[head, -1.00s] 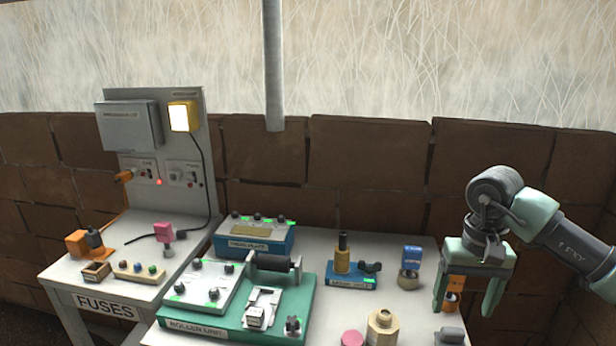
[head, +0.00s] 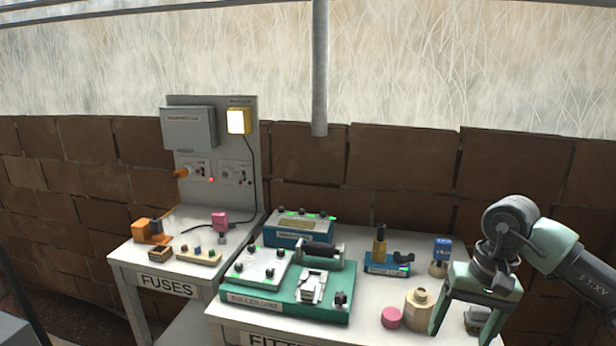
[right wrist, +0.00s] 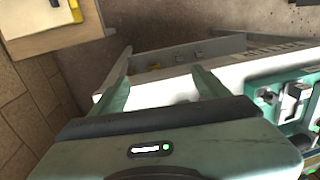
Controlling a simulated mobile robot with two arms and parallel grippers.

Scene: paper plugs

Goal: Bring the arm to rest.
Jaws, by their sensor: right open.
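My right gripper (head: 460,332) hangs fingers down in front of the right part of the fittings table (head: 360,300) in the head view. Its jaws are open. In the right wrist view the two green fingers (right wrist: 162,62) stand apart with nothing between them but a pale surface beyond. A grey fitting (head: 478,318) shows behind the fingers in the head view; I cannot tell the distance between them. My left gripper is in neither view.
A beige cylinder (head: 418,310) and a pink disc (head: 391,318) stand just left of the gripper. A green roller unit (head: 285,308) lies further left. The fuses table (head: 130,262) with its upright panel (head: 245,155) stands at the left. A brown wall (head: 400,165) runs behind.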

